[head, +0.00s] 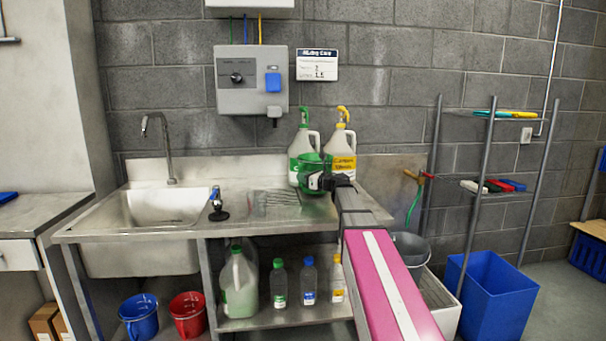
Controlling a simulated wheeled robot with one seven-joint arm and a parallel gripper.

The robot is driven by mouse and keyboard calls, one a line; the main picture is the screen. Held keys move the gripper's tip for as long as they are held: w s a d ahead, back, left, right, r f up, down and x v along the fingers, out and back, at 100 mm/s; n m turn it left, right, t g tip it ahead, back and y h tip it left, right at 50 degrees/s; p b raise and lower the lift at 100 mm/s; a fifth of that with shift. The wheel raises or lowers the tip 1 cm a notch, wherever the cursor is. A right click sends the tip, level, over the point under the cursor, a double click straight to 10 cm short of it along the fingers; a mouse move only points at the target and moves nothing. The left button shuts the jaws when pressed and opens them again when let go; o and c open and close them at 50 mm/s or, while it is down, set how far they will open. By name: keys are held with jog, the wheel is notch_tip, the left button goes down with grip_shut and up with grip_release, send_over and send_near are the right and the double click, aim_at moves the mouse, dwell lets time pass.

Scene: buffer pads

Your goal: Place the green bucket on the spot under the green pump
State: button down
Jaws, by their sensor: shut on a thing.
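The green pump (303,113) tops a large white jug with a green label (299,146), standing at the back of the steel counter. The green bucket (309,162) is in front of this jug's lower part and slightly to its right, over the counter. My gripper (319,182) is shut on the green bucket at its near side. I cannot tell whether the bucket touches the counter. The spot under the green pump is not clearly visible; the bucket and gripper cover that area.
A yellow-pump jug (341,147) stands close on the right. The ribbed drainer (272,200), a blue-handled tool (216,205) and the sink (165,208) lie to the left. A grey dispenser box (251,80) hangs above. Bottles (308,280) fill the lower shelf.

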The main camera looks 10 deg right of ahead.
jog(key=shift+f, duration=0.9)
jog(key=c, duration=1.1)
grip_release()
jog(key=shift+s+d, duration=0.2)
jog(key=shift+s, duration=0.05)
jog(key=v, duration=1.1)
jog(key=shift+s+d, duration=0.15)
